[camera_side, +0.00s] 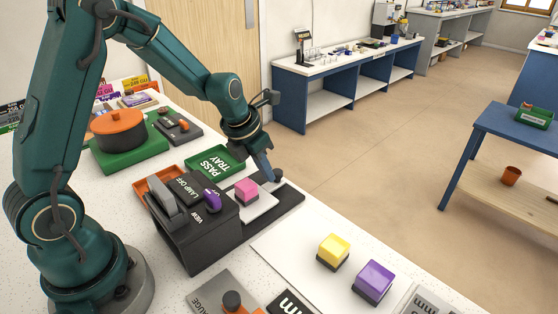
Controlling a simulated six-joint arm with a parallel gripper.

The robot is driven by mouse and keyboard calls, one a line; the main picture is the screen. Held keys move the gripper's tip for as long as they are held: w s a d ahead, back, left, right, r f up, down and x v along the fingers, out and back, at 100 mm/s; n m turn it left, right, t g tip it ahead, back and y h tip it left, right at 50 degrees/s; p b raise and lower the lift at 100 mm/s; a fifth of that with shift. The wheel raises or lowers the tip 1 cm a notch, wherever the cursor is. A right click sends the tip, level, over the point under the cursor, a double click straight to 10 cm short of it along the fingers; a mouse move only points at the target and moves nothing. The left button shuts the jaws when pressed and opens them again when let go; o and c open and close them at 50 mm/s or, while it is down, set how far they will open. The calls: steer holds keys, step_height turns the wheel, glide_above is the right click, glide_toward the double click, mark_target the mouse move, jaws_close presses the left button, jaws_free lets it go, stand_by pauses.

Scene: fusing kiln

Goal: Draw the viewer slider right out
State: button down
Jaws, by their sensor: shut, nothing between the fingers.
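The viewer (207,243) is a dark grey box at the centre left, with LAMP OFF and VIEW lettering and a purple knob (212,200) on it. Its slider (262,209) shows a pale plate outside the box, on a dark track running to the right. A pink block (247,191) with a grey base sits on that plate. My gripper (273,176) is shut and points down at the far side of the slider, beside a small dark knob (279,176). I cannot tell whether the fingers touch the knob.
A green PASS TRAY (213,158) and an orange tray (150,181) lie behind the viewer. A yellow block (333,250) and a purple block (373,281) stand on a white sheet in front. An orange-lidded pot (118,128) stands at the back left.

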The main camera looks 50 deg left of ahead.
mark_target(254, 204)
steer(key=shift+w+r, duration=0.2)
steer(key=shift+w, duration=0.1)
